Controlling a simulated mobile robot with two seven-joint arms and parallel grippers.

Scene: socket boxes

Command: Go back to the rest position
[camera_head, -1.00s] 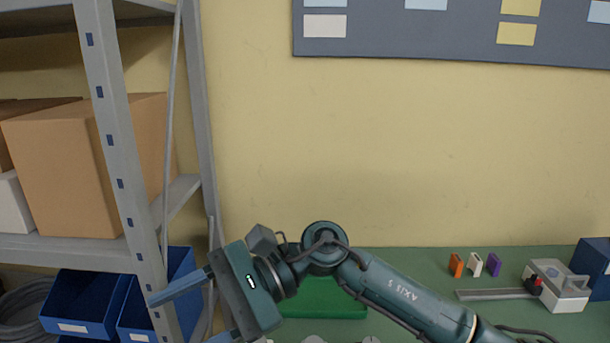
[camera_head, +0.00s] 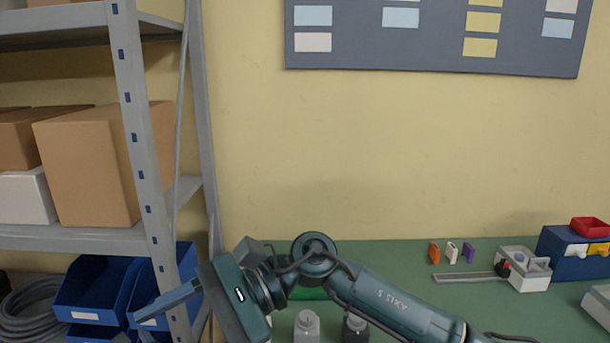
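My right gripper (camera_head: 172,322) is at the lower left, on the arm that comes in from the lower right. It is in front of the shelf and blue bins and points left and down. One finger shows at the upper end of the gripper body. My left gripper is not in view.
A grey shelf (camera_head: 143,165) with cardboard boxes (camera_head: 92,165) and blue bins (camera_head: 92,292) stands left. On the green bench (camera_head: 395,255) are a grey bottle (camera_head: 306,328), a dark bottle (camera_head: 355,329), small coloured pieces (camera_head: 452,253), a grey fixture (camera_head: 524,270) and a blue box (camera_head: 566,255).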

